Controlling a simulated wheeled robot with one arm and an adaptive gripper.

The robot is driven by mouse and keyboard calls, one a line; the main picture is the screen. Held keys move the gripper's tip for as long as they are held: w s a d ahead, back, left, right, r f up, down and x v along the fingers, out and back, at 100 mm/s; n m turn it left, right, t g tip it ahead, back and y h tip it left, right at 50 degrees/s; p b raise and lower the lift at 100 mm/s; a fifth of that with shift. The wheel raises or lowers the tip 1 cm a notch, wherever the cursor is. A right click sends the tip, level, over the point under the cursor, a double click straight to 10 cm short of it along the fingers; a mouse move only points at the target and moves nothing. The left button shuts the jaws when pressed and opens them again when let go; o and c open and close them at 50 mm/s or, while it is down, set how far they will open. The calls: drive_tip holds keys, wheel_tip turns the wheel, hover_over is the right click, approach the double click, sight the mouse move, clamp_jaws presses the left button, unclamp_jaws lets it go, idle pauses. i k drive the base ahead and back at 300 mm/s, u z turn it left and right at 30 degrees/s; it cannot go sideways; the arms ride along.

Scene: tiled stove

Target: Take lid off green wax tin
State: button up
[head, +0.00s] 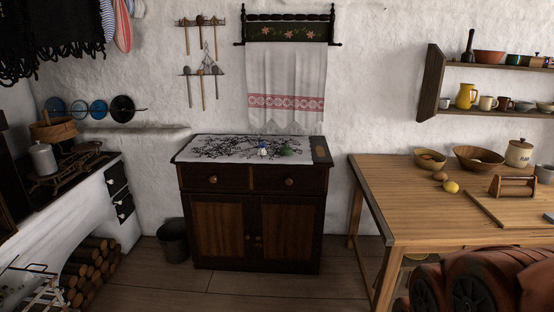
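A small green thing (285,151), which looks like the green wax tin, sits on top of the dark wooden cabinet (222,181) against the back wall. It is too small to tell its lid from its body. A small white and blue thing (263,152) stands just left of it, close by. My gripper is not in view; red and black parts of my own arm show at the bottom right.
A wooden table (400,200) with bowls, a lidded jar (519,153) and a lemon (451,187) stands to the right. A dark bucket (173,240) stands left of the cabinet. A white stove (85,200) is at left. The floor before the cabinet is clear.

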sight(286, 148)
drive_tip(key=i, duration=3.7)
drive_tip(key=u, duration=1.7)
